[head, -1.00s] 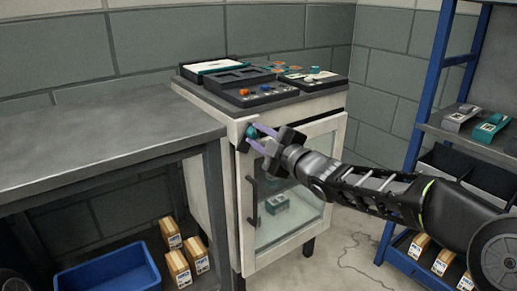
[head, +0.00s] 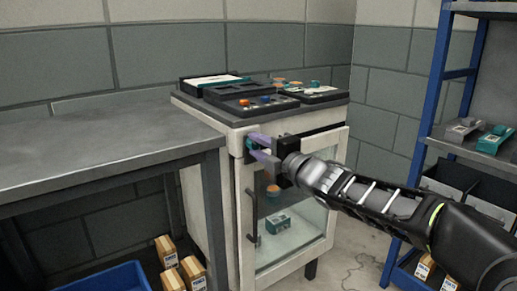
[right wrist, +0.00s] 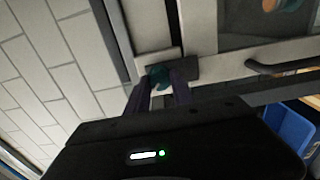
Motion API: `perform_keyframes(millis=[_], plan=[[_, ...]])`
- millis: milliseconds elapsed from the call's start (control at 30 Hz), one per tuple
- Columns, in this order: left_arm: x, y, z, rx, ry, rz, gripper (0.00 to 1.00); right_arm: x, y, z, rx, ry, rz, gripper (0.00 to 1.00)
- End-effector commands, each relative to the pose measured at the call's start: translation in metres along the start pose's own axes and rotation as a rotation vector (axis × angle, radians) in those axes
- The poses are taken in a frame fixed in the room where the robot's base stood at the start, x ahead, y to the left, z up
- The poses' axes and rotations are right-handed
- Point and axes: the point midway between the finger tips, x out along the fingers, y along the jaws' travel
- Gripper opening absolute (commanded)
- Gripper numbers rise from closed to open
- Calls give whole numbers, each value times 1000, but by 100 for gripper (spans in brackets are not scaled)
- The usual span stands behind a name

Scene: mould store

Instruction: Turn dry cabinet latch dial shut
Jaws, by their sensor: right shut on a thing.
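The dry cabinet (head: 213,205) is a cream box with a glass door (head: 300,220) and a dark vertical handle (head: 253,215). The door looks closed. The teal latch dial (head: 249,148) sits near the top left corner of the cabinet front, and also shows in the right wrist view (right wrist: 158,76). My right gripper (head: 254,147) has its two purple fingers on either side of the dial and is shut on it. The fingers partly hide the dial, so I cannot tell its exact angle. My left gripper is not in view.
Trays with small parts (head: 255,103) lie on the cabinet top. A grey bench (head: 90,150) stands close at left, with a blue bin (head: 115,278) and small boxes (head: 180,272) below. A blue-framed shelf (head: 430,120) stands at right, beyond my right arm.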

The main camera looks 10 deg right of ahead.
Motion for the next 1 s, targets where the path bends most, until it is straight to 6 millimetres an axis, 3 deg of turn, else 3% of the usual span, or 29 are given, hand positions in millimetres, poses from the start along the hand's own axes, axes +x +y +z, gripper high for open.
perform_keyframes(millis=[233,267,500,833,1000], plan=[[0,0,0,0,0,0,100,0,0,1,-2,-1,-1,0],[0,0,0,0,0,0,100,0,0,1,-2,-1,-1,29],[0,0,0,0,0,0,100,0,0,0,-1,-1,-1,48],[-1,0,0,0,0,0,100,-2,0,0,0,0,0,50],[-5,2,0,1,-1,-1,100,-18,2,0,-1,-2,-1,50]])
